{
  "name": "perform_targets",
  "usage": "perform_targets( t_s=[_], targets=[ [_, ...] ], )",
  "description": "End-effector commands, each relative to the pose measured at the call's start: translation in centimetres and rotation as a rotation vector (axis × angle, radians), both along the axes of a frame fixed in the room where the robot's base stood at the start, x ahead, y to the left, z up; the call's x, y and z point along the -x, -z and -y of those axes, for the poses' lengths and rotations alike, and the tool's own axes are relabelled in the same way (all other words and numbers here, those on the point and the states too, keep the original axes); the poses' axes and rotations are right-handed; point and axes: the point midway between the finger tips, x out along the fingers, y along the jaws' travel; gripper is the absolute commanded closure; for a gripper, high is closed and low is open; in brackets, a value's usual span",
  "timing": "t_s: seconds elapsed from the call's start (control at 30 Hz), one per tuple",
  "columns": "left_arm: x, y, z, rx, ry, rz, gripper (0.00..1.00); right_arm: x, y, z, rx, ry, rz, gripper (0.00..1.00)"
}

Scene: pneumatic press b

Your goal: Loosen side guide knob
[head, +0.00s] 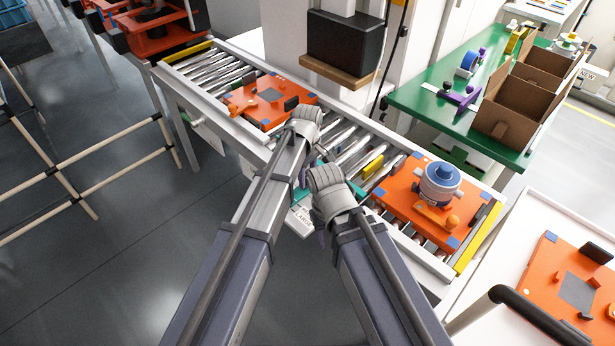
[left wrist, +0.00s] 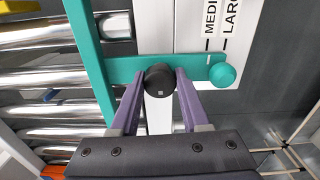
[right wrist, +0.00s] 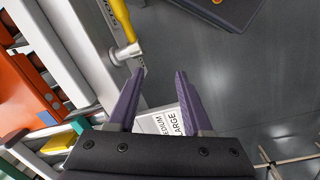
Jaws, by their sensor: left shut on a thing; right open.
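The black round side guide knob (left wrist: 159,80) sits on the arm of the teal side guide (left wrist: 88,45) in the left wrist view. My left gripper (left wrist: 158,92) is shut around the knob, with a purple finger on each side of it. A teal ball handle (left wrist: 222,75) stands at the arm's right end, beside a white size label (left wrist: 222,25). My right gripper (right wrist: 153,88) is open and empty, near the conveyor's side rail and the label. In the head view, my wrists largely hide the knob; part of the teal guide (head: 299,194) shows between them.
A yellow-handled lever (right wrist: 125,22) on a silver pivot is just beyond my right gripper. The roller conveyor (head: 345,140) carries an orange plate (head: 288,86) and another orange plate (head: 398,203) bearing a blue-topped part (head: 441,180). A green table (head: 420,95) stands behind.

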Motion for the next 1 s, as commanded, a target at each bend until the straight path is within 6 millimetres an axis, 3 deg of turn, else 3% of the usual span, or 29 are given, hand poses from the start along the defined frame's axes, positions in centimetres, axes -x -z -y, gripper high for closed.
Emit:
perform_targets(
  t_s=[0.47,0.5,0.73,1.0],
  targets=[
    [0.25,0.08,-0.02,0.0,-0.011,-0.005,1.0,0.01,0.08,0.0,0.0,0.0,0.0,0.5],
    [0.25,0.08,-0.02,0.0,-0.011,-0.005,0.51,0.01,0.08,0.0,0.0,0.0,0.0,0.5],
    [0.15,0.05,-0.01,0.0,-0.01,-0.003,0.25,0.0,0.05,0.01,0.0,0.0,0.0,0.5],
    [0.07,-0.02,-0.01,0.0,-0.01,-0.001,0.24,0.0,-0.02,0.0,0.0,0.0,0.0,0.5]
  ],
)
